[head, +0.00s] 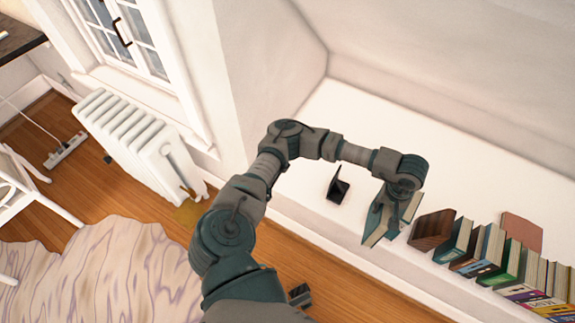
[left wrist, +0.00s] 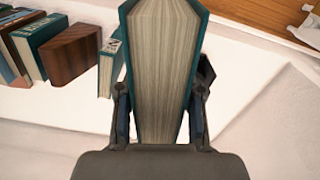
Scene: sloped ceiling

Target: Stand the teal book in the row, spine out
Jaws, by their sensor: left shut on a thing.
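My left gripper (head: 387,200) is shut on a teal book (head: 375,229) just above the white ledge. In the left wrist view the teal book (left wrist: 163,65) stands between the two fingers, its pale page edges toward the camera and teal covers on either side. Its spine is hidden there. The row of books (head: 500,265) stands along the ledge to the right. A brown wooden block (head: 431,230) is at the row's near end. A thinner teal book (left wrist: 110,65) shows between the block and the held book. My right gripper cannot be made out.
A black bookend (head: 338,188) stands on the white ledge (head: 385,125), left of the held book. A reddish-brown item (head: 522,232) lies behind the row. Clear ledge lies behind the gripper. A white radiator (head: 135,140) stands under the window at left.

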